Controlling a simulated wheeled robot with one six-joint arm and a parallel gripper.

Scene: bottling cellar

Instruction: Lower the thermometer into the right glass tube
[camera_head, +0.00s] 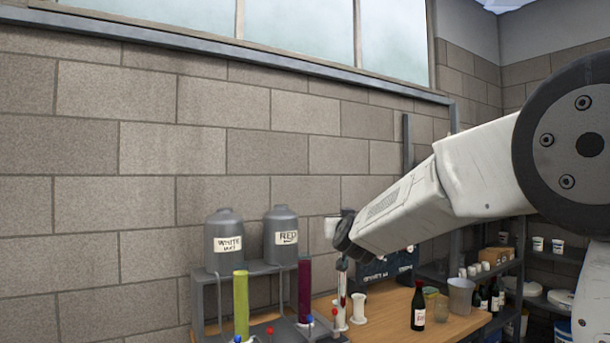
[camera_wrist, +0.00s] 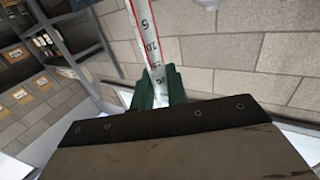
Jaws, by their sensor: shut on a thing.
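In the head view, the right glass tube (camera_head: 304,290) stands upright and holds dark red liquid. The left glass tube (camera_head: 241,306) beside it holds yellow-green liquid. My gripper (camera_head: 343,262) is to the right of the red tube, with the arm coming in from the right. It is shut on the thermometer (camera_head: 341,284), which hangs below it, roughly upright and apart from the red tube. In the wrist view, green fingers (camera_wrist: 160,86) clasp the thermometer (camera_wrist: 145,28), a pale scaled rod with a red line and numbers. Its lower end is hard to make out.
Two grey kegs labelled white (camera_head: 229,243) and red (camera_head: 281,236) stand on a grey rack (camera_head: 197,308) behind the tubes. A white cylinder (camera_head: 358,309), a dark bottle (camera_head: 418,307) and a grey bucket (camera_head: 461,297) stand on the wooden table (camera_head: 385,328). Small red and blue knobs are near the tubes.

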